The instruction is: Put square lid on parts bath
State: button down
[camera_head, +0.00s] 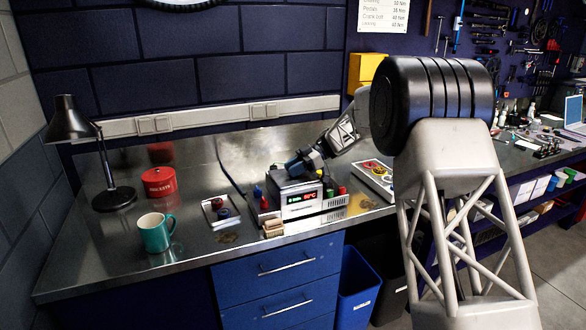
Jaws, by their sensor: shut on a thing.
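The parts bath (301,200) is a silver box with a lit red and green display on its front, standing on the steel bench. My gripper (297,168) is right over the top of the bath, reaching in from the upper right, and is shut. The square lid (284,180) looks like the flat grey plate under my fingers at the top of the bath. Its handle is hidden by the fingers. At this size I cannot tell whether the lid rests on the rim or is slightly above it.
A small tray (228,221) with round parts lies left of the bath. A red tin (158,182), a teal mug (156,232) and a black lamp (113,198) stand further left. Small colored bottles and a wooden block (272,227) crowd the bath. A panel with colored knobs (377,179) lies right.

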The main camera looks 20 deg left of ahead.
jog(key=shift+f, duration=0.2)
jog(key=c, duration=0.8)
grip_release()
jog(key=shift+v, duration=3.75)
jog(key=shift+r, duration=0.1)
